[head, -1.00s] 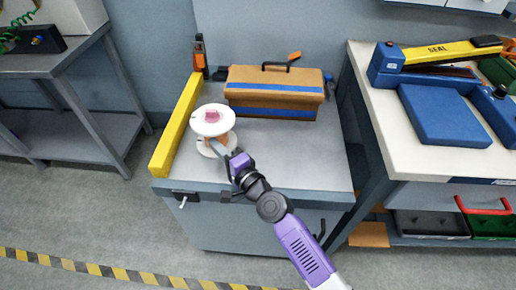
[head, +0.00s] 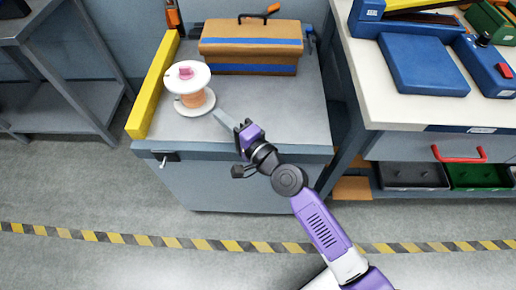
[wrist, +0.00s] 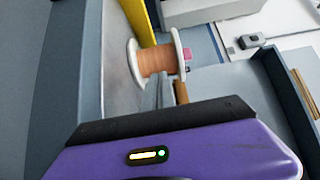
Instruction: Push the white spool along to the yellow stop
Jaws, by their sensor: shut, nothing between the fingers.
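The white spool (head: 195,97), wound with orange-brown wire and with a pink patch on its top flange, stands upright on the grey bench top near its left side. The yellow stop (head: 152,88) is a long bar along the bench's left edge. A narrow strip of bench shows between the spool's lower flange and the bar. My gripper (head: 218,115) is shut and empty, its tip low at the spool's right front, close to the lower flange. In the wrist view the spool (wrist: 157,62) lies just beyond my fingers (wrist: 160,93), with the yellow bar (wrist: 139,20) behind it; contact is unclear.
A brown toolbox (head: 250,47) with a blue stripe stands at the bench's back, behind the spool. An orange-handled tool (head: 173,15) stands at the back left corner. The bench's right front is clear. A white table (head: 400,110) with a sealer is at right.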

